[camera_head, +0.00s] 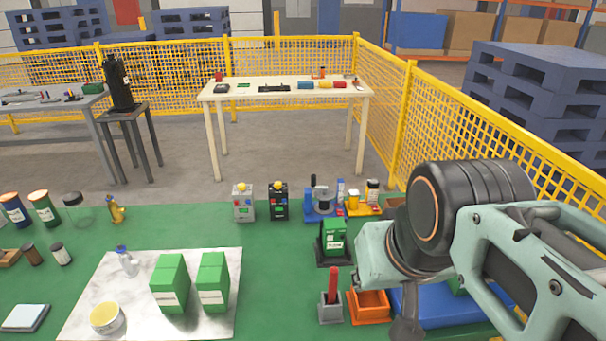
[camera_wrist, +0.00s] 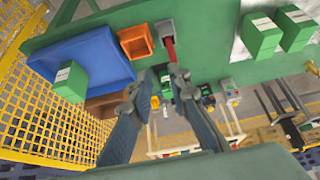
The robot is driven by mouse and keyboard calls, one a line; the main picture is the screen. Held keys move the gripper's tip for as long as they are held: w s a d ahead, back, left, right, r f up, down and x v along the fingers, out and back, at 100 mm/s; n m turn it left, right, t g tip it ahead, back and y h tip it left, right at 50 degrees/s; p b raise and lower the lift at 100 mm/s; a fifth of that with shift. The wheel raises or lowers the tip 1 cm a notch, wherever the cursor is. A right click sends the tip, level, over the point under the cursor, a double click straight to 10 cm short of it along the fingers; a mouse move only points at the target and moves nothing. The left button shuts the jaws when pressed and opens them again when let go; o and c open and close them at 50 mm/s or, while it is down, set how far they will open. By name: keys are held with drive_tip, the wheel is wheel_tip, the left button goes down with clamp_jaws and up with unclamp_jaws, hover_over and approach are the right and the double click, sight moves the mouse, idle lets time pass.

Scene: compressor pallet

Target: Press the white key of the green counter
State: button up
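A green box-shaped device on a black base (camera_head: 333,236), which looks like the counter, stands on the green table left of my gripper. It has a pale patch on its front, but I cannot make out a white key. In the head view my gripper (camera_head: 404,326) points down beside the orange bin, mostly hidden by my wrist. In the wrist view my gripper (camera_wrist: 157,78) shows two separated fingers with nothing held between them. A partly hidden green shape (camera_wrist: 165,85) shows behind the gap between them.
An orange bin (camera_head: 369,306), a grey holder with a red handle (camera_head: 331,305) and a blue tray (camera_wrist: 75,48) are close to my gripper. Two green boxes (camera_head: 171,282) stand on a marble board (camera_head: 95,285). Small devices (camera_head: 243,205) line the table's far edge.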

clamp_jaws()
idle(0.8)
